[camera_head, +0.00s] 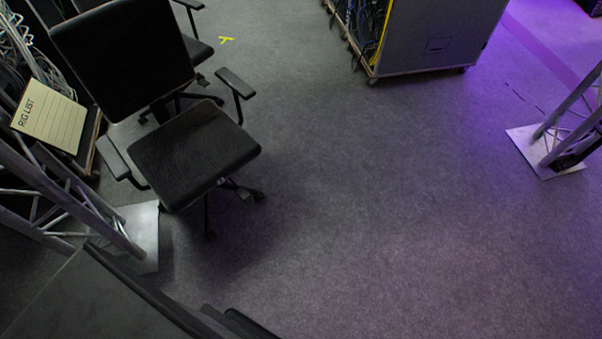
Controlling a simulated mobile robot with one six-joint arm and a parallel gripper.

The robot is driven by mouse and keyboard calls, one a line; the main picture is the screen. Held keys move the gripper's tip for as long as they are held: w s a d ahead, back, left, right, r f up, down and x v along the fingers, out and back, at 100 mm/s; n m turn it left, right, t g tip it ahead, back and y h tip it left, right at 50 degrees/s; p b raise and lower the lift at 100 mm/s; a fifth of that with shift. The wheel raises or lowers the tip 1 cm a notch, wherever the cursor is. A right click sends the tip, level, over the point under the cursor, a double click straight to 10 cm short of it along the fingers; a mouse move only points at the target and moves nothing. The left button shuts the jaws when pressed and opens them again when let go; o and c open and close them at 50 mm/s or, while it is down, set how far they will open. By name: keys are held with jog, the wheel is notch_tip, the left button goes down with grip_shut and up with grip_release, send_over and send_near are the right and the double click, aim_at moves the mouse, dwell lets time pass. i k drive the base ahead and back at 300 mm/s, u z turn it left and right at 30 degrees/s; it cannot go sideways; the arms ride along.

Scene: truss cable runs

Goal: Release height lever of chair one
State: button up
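A black office chair (194,154) stands at the upper left of the head view, with a tall dark backrest (122,55), two armrests and a star base on casters. A second black chair (199,48) stands partly hidden behind it. No label shows which is chair one. No height lever can be made out; the underside of the near seat is in shadow and hidden by the seat. My gripper is not in view.
A truss leg on a metal base plate (143,238) stands left of the chair; another base plate (540,158) is at the right. A cable-filled wheeled case (430,38) stands at the top. A RIG LIST board (48,116) is at left.

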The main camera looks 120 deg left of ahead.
aim_at(243, 193)
jog(key=z, duration=0.05)
jog(key=k, duration=0.25)
jog(key=u, duration=3.1)
jog(key=k, duration=0.35)
jog(key=u, duration=0.75)
